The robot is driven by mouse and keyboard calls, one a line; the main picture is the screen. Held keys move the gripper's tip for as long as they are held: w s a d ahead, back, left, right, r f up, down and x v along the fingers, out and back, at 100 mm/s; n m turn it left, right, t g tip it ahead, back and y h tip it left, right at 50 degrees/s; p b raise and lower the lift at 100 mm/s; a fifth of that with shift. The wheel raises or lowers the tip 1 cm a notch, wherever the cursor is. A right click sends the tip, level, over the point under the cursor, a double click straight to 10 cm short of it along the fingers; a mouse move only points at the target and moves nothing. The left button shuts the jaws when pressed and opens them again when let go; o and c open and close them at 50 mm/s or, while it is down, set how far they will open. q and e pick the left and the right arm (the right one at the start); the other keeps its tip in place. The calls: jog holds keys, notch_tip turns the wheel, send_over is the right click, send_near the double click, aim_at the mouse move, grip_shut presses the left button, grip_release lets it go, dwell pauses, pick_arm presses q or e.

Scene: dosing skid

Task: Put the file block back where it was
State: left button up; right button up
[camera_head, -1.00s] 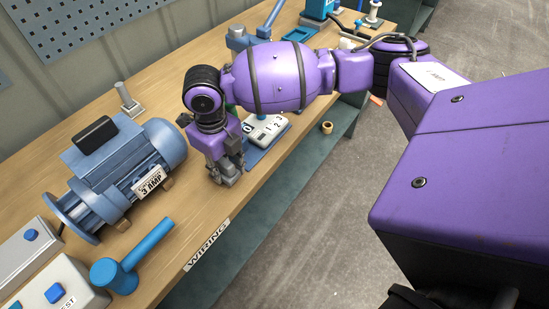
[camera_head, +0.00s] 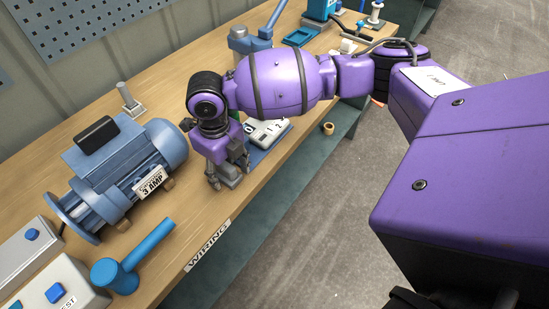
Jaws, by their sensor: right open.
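My right gripper (camera_head: 230,176) points down over the wooden bench between the motor and the white numbered box. Its fingers are open, one on each side of a small grey block (camera_head: 231,175) that appears to stand on the bench. This may be the file block, but the gripper partly hides it, and I cannot tell whether a finger touches it. My left gripper is not in view.
A blue motor (camera_head: 125,170) stands to the left and a blue hammer (camera_head: 130,262) lies near the front edge. The white numbered box (camera_head: 268,131) sits just behind the gripper. A tan ring (camera_head: 328,128) is on the right.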

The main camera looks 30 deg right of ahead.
aim_at(224, 164)
notch_tip(224, 164, up, 12)
jog(key=shift+w+r, duration=0.1)
